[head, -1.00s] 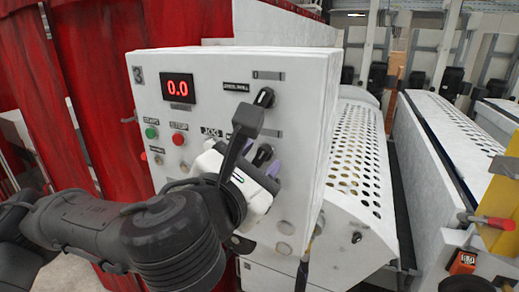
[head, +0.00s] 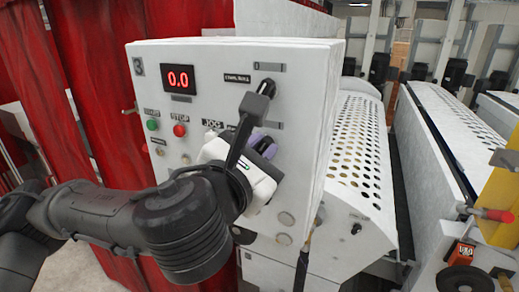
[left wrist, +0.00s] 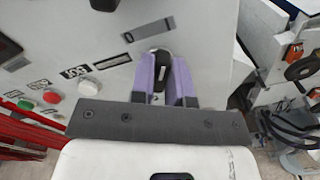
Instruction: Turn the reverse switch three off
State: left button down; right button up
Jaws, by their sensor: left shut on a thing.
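The panel marked 3 (head: 205,62) is a white control box with a red 0.0 display (head: 178,79). Two black rotary switches sit one above the other on its right side. The lower switch (left wrist: 161,74) is between the purple fingers of my left gripper (left wrist: 162,62), which is shut on it. A white line shows on its face. In the head view the left gripper (head: 262,143) covers much of this switch. The upper switch (head: 266,87) is free, partly behind a dark part of my wrist. I cannot read the lower switch's label. My right gripper is out of view.
A green button (head: 152,125) and a red stop button (head: 180,130) are left of the gripper. A perforated white guard (head: 352,150) stands right of the panel. Red curtain-like sheets (head: 85,90) are at the left.

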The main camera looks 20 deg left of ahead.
pick_arm(q)
jog(key=shift+n, duration=0.3)
jog(key=shift+f+n+b, duration=0.1)
jog(key=shift+n+b, duration=0.65)
jog(key=shift+n, duration=0.35)
jog(key=n+b, duration=0.3)
jog(key=n, duration=0.5)
jog(key=shift+a, duration=0.15)
jog(key=shift+n+b, duration=0.3)
jog(key=shift+n, duration=0.2)
jog(key=c, duration=1.1)
grip_release()
jog(key=shift+s, duration=0.1)
